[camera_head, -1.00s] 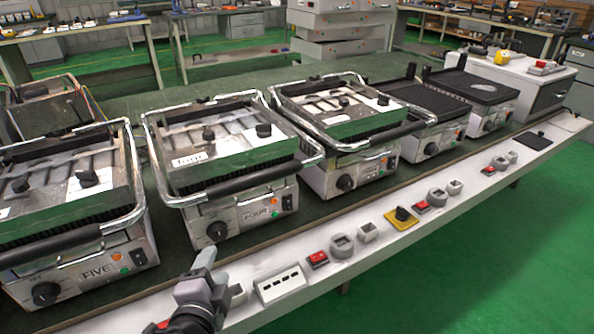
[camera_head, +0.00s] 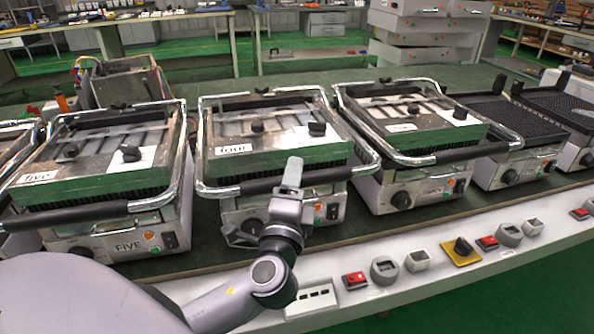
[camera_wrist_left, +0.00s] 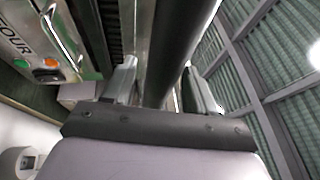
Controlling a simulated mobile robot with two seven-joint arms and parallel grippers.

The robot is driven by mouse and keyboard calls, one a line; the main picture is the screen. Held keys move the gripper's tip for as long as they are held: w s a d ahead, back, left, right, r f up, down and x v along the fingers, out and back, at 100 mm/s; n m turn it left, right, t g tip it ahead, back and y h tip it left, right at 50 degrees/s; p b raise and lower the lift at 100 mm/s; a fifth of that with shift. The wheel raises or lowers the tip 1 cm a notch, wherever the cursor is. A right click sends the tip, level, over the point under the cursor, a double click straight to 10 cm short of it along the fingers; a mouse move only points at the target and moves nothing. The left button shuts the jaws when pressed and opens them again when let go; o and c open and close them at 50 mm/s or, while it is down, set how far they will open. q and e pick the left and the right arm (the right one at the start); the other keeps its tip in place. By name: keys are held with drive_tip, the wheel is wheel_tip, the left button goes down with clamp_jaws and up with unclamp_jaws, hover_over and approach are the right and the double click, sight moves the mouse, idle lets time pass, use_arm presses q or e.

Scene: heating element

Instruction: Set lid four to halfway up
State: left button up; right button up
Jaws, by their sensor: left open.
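Lid four (camera_head: 245,155), labelled "four", lies closed on its grill, with two black knobs on top. Its black handle bar (camera_head: 335,175) runs along the front. My left gripper (camera_head: 272,200) is in front of this handle, near its middle. It is open, with the fingers one above the other. In the left wrist view the handle bar (camera_wrist_left: 185,35) runs between the two open fingers (camera_wrist_left: 160,88), and they do not close on it. The "FOUR" front panel (camera_wrist_left: 35,50) shows at the left there. My right gripper is out of view.
Grill five (camera_head: 90,170) stands left of grill four and another closed grill (camera_head: 410,140) stands right, both close by. A white ledge (camera_head: 400,285) with switches and dials runs along the front. Open-topped grills (camera_head: 505,125) are at the far right.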

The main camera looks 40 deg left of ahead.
use_arm(q)
drive_tip(key=shift+x, duration=1.2)
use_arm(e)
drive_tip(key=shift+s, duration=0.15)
